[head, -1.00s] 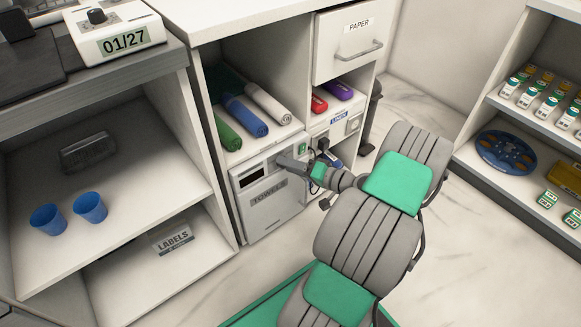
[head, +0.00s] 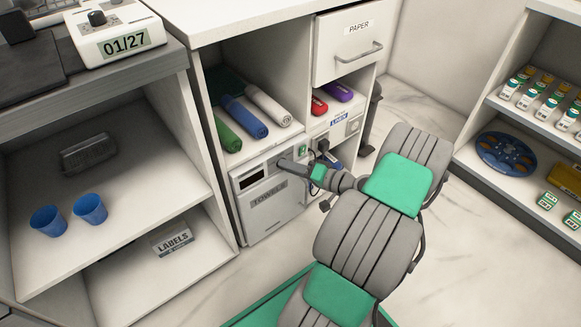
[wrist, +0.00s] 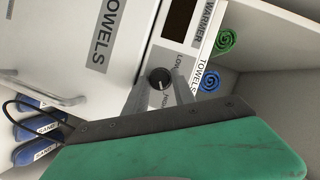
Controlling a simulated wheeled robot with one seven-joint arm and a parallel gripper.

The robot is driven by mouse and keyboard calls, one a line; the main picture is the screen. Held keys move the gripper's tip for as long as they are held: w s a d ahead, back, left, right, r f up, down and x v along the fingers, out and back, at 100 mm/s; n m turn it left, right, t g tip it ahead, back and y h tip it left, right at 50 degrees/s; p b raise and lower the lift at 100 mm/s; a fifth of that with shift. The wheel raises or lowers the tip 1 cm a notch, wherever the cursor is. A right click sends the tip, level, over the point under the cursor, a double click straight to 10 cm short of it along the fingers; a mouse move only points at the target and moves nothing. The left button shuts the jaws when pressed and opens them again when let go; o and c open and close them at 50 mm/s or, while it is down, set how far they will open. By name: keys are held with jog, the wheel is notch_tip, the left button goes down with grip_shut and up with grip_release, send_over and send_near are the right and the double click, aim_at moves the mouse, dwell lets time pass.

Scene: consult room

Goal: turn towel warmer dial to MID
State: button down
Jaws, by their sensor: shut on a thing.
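The towel warmer (head: 262,225) is a white cabinet with a door marked TOWELS, low in the shelving in the head view. In the wrist view its small round black dial (wrist: 160,78) sits on the light panel below a dark display. LOW is printed near the dial, with another partly covered label on the finger side; I cannot read MID or the pointer's setting for certain. My gripper (wrist: 160,88) reaches the dial with its grey fingers on either side, shut on it. In the head view my gripper (head: 284,164) is at the warmer's upper front, hiding the dial.
Rolled towels (head: 245,115) lie on the shelf above the warmer. Blue cups (head: 90,208) stand on the left shelf. Marble floor is clear at right.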

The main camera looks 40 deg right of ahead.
jog(key=shift+a+r+n+g+h+p, duration=0.15)
jog(key=shift+n+h+p, duration=0.15)
jog(key=shift+n+h, duration=0.8)
jog(key=shift+a+n+g+h+p, duration=0.1)
jog(key=shift+n+g+h+p, duration=0.15)
jog(key=shift+n+h, duration=0.85)
jog(key=shift+a+r+n+g+h+p, duration=0.15)
jog(key=shift+n+h+p, duration=0.25)
jog(key=shift+n, duration=1.4)
jog(key=shift+f, duration=0.1)
jog(key=c, duration=1.1)
grip_release()
jog(key=shift+o, duration=0.2)
jog(key=shift+s, duration=0.1)
